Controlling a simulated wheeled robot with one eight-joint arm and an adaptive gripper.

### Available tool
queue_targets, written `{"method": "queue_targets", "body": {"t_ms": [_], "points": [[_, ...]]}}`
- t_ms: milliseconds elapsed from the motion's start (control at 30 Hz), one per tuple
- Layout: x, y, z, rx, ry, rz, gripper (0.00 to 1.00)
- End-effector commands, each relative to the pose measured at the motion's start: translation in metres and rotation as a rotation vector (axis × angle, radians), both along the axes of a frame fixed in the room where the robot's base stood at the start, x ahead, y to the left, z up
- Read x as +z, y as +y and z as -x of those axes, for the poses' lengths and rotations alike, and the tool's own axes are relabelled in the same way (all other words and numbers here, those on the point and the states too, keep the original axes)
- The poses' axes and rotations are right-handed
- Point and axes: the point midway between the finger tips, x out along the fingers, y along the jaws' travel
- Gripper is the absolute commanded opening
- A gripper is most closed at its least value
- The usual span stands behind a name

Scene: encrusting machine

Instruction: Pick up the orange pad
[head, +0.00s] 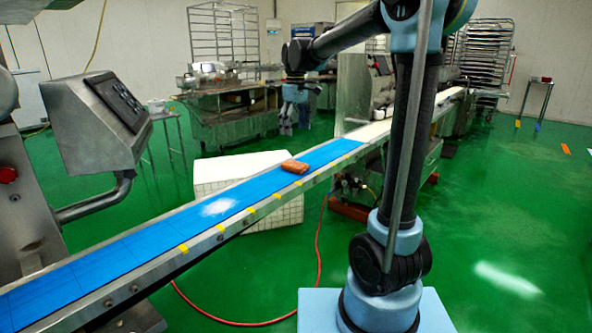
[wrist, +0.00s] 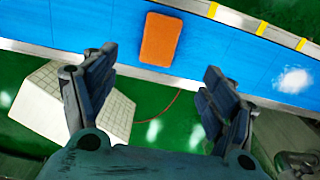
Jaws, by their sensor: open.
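The orange pad (head: 295,166) lies flat on the blue conveyor belt (head: 130,243), near the belt's far half in the head view. In the wrist view the pad (wrist: 161,39) is a rounded orange rectangle on the blue belt, at top centre. My gripper (wrist: 160,62) is open and empty, with its two fingers spread left and right. The pad appears just past the fingertips, roughly centred between them and not touched. In the head view my gripper (head: 287,124) hangs small, above and behind the pad; its fingers are hard to make out there.
A white crate-like block (head: 212,172) stands beside the belt; it also shows in the wrist view (wrist: 50,105). Yellow marks line the belt's metal edge. A white patch (head: 218,208) lies on the belt. A control box (head: 92,120) stands at left. A red hose (head: 318,250) crosses the green floor.

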Motion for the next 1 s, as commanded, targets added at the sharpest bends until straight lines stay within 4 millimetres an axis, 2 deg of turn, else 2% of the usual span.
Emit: {"method": "queue_targets", "body": {"t_ms": [400, 533, 767, 1000], "points": [[-0.069, 0.000, 0.000, -0.001, 0.000, 0.000, 0.78], [-0.082, 0.000, 0.000, -0.002, 0.000, 0.000, 0.78], [-0.094, 0.000, 0.000, -0.002, 0.000, 0.000, 0.78], [-0.125, 0.001, -0.001, -0.001, 0.000, 0.000, 0.78]]}}
